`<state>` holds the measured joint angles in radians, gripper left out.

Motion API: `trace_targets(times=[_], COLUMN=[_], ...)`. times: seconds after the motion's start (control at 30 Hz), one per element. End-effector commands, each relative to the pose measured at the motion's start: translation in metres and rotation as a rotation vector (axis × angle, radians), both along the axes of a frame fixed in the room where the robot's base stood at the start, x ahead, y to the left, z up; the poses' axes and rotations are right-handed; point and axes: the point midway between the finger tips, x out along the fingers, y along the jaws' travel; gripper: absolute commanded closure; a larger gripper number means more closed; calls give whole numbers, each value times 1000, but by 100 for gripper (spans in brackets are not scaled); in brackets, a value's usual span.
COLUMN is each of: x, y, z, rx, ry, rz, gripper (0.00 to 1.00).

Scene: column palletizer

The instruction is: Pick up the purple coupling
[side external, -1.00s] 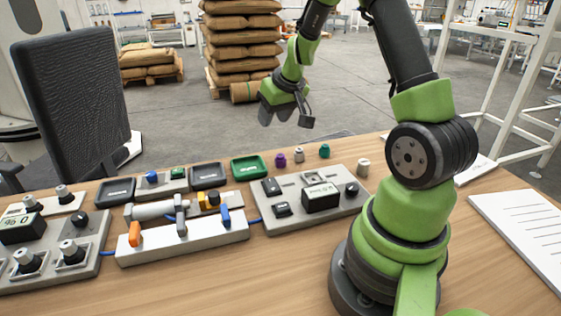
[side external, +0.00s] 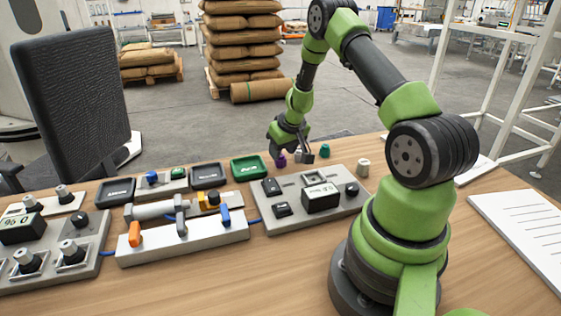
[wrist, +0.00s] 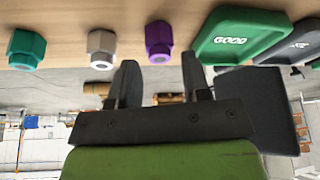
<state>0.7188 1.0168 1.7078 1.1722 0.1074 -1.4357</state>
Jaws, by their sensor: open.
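The purple coupling (side external: 281,160) stands on the wooden table near its far edge, left of a white coupling (side external: 299,154) and a green one (side external: 325,150). In the wrist view the purple coupling (wrist: 158,41) is at top centre, with the white coupling (wrist: 101,48) and the green coupling (wrist: 27,49) to its left. My gripper (side external: 296,158) is low among the purple and white couplings in the side view, partly hiding the white one. In the wrist view my gripper (wrist: 160,80) has its fingers apart with nothing between them; the purple coupling appears beyond the fingertips, apart from them.
A green tray marked GOOD (wrist: 240,38) lies close beside the purple coupling; it also shows in the side view (side external: 249,168). A grey control panel (side external: 350,203) stands nearer the camera. A pale coupling (side external: 363,168) stands farther right. Bare table lies at the front.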

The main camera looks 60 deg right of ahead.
Motion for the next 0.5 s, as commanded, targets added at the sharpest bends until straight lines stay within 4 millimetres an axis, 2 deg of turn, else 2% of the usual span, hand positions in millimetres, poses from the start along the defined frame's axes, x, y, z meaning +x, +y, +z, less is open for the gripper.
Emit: trace_targets(times=[0.03, 0.2, 0.5], x=[3, 10, 11], y=[-1, -5, -6], z=[-9, -26, -29], rx=[2, 0, 0], ry=[2, 1, 1], rz=[0, 2, 0], gripper=[56, 56, 56])
